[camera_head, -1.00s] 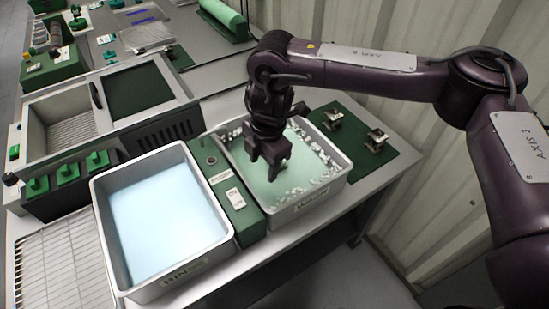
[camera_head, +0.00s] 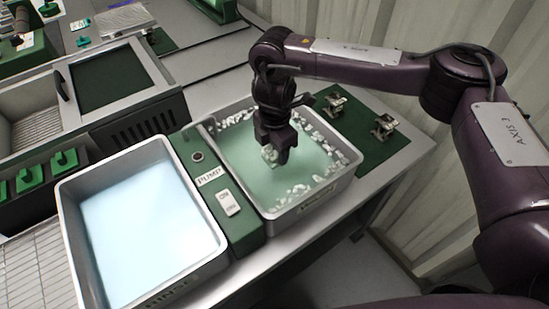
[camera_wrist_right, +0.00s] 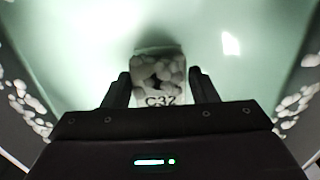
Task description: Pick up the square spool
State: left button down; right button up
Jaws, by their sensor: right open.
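A small square block (camera_wrist_right: 157,98) marked "C32" sits in the green liquid in the right wrist view. Its top is covered with pale rounded foam lumps, so I cannot make out its full shape; it may be the square spool. My right gripper (camera_wrist_right: 158,80) is open, with one dark finger on each side of the block. Contact is not clear. In the head view, my right gripper (camera_head: 275,155) points down into the right basin (camera_head: 316,208), and a pale bit of the block (camera_head: 269,154) shows by the fingers. My left gripper is not in view.
White foam lumps line the basin's inner walls. A green pump box (camera_head: 216,191) with a switch stands between this basin and a left bin (camera_head: 70,225) of pale blue liquid. Two metal fixtures (camera_head: 384,127) stand on a green mat (camera_head: 355,125) to the right.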

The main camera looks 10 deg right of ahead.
aim_at(274, 151)
jog(key=shift+f, duration=0.15)
jog(key=c, duration=0.9)
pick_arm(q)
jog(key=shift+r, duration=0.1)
